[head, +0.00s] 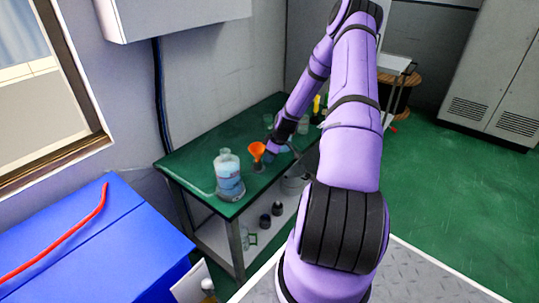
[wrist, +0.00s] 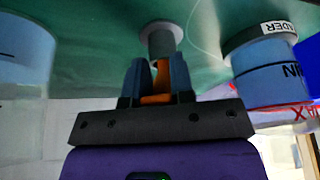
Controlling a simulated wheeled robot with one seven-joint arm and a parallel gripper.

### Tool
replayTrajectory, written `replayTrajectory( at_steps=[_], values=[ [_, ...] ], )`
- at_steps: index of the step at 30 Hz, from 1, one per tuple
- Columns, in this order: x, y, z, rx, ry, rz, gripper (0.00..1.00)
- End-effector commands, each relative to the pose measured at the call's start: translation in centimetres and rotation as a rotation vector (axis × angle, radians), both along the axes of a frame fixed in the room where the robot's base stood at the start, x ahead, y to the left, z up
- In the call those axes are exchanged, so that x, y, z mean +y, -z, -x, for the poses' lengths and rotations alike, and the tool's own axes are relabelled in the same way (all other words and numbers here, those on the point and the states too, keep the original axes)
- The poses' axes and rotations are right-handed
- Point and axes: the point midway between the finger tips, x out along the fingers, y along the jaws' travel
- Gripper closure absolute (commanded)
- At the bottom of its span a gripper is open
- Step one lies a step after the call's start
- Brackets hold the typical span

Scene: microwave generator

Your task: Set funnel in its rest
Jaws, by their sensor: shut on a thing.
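The orange funnel (head: 257,150) is above the green worktable, wide mouth up. My gripper (head: 266,155) is shut on it. In the wrist view, orange (wrist: 156,84) shows between the two blue-grey fingers of my gripper (wrist: 158,78). A small grey cylindrical holder with a round flange, which looks like the rest (wrist: 161,40), stands on the green top just beyond the fingertips. It also shows as a grey shape under the funnel in the head view (head: 258,167). Whether the funnel's stem is inside the rest cannot be told.
A large clear bottle with blue liquid (head: 229,178) stands left of the funnel on the green table (head: 187,160). In the wrist view, a labelled container with blue liquid (wrist: 265,70) is close on the right. Jars and a bucket sit on the lower shelf.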

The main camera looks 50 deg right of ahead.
Motion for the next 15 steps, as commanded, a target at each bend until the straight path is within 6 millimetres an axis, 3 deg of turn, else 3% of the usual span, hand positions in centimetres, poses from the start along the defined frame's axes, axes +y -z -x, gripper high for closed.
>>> replayTrajectory(
  at_steps=[15],
  values=[
    [-0.01,1.1,-0.06,0.0,0.0,0.0,1.0]
  ],
)
